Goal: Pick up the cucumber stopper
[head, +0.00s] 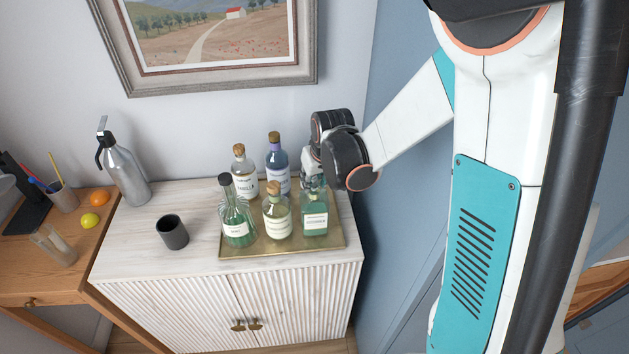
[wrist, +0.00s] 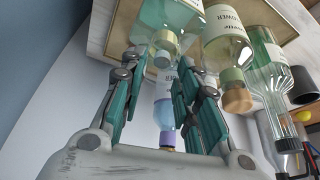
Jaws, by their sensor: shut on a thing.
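A pale green stopper (wrist: 165,42), which I take as the cucumber stopper, is at the neck of a clear green bottle (wrist: 172,12) in the wrist view. The fingers of my gripper (wrist: 163,62) are on both sides of it, shut on it. I cannot tell whether it is still seated in the neck. In the head view my gripper (head: 314,172) is over the front right bottle (head: 315,215), and hides its stopper. That bottle stands upright on the brass tray (head: 240,251). Its label is too small to read.
Close by on the tray stand a cork-topped bottle (head: 277,220), a black-topped bottle (head: 237,222), a vanilla bottle (head: 243,175) and a purple-topped bottle (head: 277,165). A dark cup (head: 172,234) and a steel siphon (head: 125,175) stand left. The blue wall is close on the right.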

